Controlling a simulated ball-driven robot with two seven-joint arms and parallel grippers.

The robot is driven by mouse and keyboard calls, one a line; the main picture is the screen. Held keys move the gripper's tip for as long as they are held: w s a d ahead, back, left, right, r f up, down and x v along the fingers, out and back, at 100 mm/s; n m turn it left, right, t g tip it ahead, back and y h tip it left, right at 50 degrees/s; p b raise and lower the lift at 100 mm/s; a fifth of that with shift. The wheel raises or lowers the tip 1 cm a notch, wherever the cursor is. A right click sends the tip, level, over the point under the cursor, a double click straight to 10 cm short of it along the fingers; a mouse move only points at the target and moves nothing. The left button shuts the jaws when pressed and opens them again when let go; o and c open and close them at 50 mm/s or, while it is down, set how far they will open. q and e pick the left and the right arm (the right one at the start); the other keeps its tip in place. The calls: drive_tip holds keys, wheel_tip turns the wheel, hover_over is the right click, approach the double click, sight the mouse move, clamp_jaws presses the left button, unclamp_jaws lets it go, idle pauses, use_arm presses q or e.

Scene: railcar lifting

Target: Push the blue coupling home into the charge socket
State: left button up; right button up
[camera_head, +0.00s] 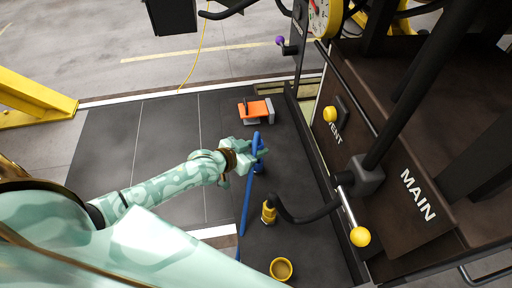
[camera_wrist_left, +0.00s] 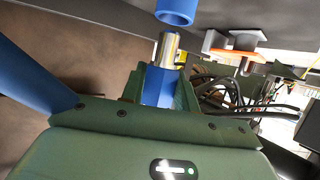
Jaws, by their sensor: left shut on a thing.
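My left gripper (camera_head: 256,150) is shut on the blue coupling (camera_wrist_left: 157,86), which shows in the left wrist view between the green fingers. Its silver tip (camera_wrist_left: 168,47) points away from the gripper. Just beyond the tip is a blue round fitting (camera_wrist_left: 177,13), cut off by the top of the frame, which looks like the charge socket. A small gap shows between tip and fitting, and I cannot tell how well they line up. In the head view the gripper hides most of the coupling. A blue hose (camera_head: 246,207) hangs below the gripper. My right gripper is not in view.
An orange and grey piece (camera_head: 257,110) lies beyond the gripper. A yellow coupling (camera_head: 268,213) on a black hose and a yellow cup (camera_head: 281,269) are nearer. The brown MAIN panel (camera_head: 398,235) with its yellow-knobbed lever (camera_head: 360,236) bounds the right. Dark floor left is clear.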

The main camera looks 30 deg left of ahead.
use_arm(q)
drive_tip(key=shift+p, duration=0.4)
idle(0.8)
drive_tip(key=shift+f+b, duration=1.6)
drive_tip(key=shift+f, duration=0.45)
drive_tip(key=o, duration=1.2)
drive_tip(key=shift+s, duration=0.1)
drive_tip(key=v, duration=1.6)
drive_tip(key=shift+p, duration=0.45)
drive_tip(key=shift+a, duration=0.1)
